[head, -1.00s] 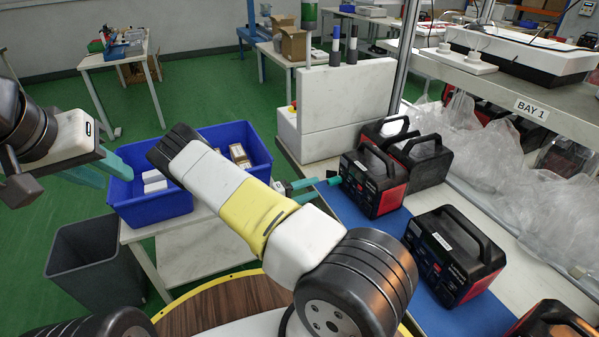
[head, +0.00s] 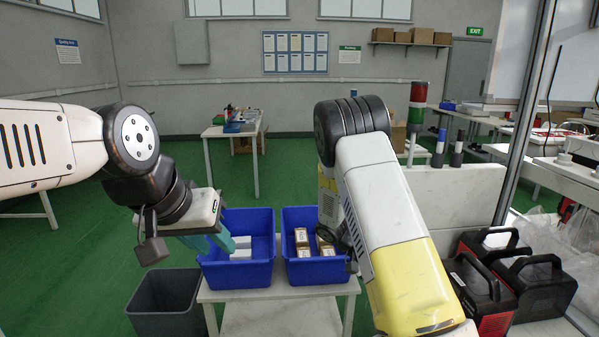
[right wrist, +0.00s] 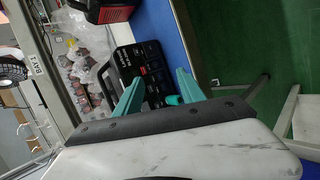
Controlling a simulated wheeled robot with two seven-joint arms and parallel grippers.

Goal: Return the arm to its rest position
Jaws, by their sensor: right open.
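My right arm (head: 385,225) is bent upward in the front right of the head view; its gripper does not show there. In the right wrist view my right gripper (right wrist: 158,77) has its two teal fingers spread apart with nothing held between them. A black power station (right wrist: 140,75) lies beyond the fingers. My left gripper (head: 213,240) hangs at the end of my left arm, in front of the left blue bin (head: 235,273). Its teal fingers look apart and empty.
A right blue bin (head: 318,271) with small boxes stands beside the left one on a white table (head: 280,295). A grey waste bin (head: 168,303) is at the left. Power stations (head: 492,290) stand at the right near a metal post (head: 522,120).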

